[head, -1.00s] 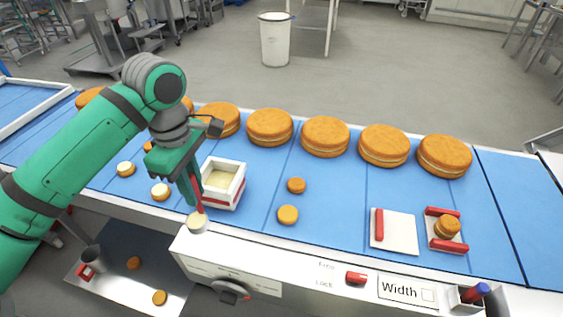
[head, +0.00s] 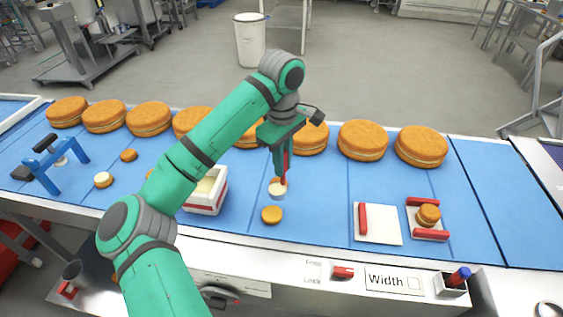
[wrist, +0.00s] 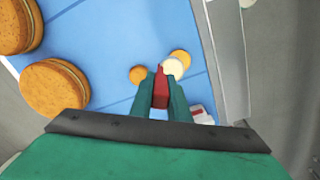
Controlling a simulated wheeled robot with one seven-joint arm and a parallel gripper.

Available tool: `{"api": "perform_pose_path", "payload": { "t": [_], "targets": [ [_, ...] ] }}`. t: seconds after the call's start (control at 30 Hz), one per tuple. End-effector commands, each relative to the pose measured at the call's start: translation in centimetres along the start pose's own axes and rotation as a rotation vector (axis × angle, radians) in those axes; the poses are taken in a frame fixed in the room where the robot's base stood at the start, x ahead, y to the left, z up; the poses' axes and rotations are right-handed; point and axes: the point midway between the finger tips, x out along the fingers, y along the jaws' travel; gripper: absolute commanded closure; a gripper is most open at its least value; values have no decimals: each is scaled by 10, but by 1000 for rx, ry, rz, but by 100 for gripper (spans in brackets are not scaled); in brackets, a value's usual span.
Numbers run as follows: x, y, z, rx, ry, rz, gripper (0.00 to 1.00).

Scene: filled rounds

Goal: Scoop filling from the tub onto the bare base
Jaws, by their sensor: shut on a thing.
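My gripper (head: 282,168) is shut on a red-handled scoop (head: 285,176), whose head carries pale filling (head: 277,188) above the belt. A bare round base (head: 271,214) lies just in front of the scoop, with a gap in the head view. In the wrist view the filling (wrist: 173,67) partly overlaps this base (wrist: 182,57); the height between them I cannot tell. Another bare base (wrist: 138,74) lies beside it and is hidden behind my gripper in the head view. The white tub (head: 206,204) with filling inside stands to the left, partly behind my arm.
Large filled rounds (head: 363,140) line the far side of the blue belt. A white board with a red bar (head: 377,224) and a red-sided holder (head: 428,232) with a small round stand at right. A blue stand (head: 50,165) and a cream-topped base (head: 103,180) are at left.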

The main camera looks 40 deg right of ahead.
Motion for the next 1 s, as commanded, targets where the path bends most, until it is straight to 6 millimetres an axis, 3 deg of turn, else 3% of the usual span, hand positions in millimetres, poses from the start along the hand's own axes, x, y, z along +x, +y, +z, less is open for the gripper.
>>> {"api": "perform_pose_path", "payload": {
  "t": [1.0],
  "targets": [
    [26,-48,0,-6,-2,515,100]
  ]
}}
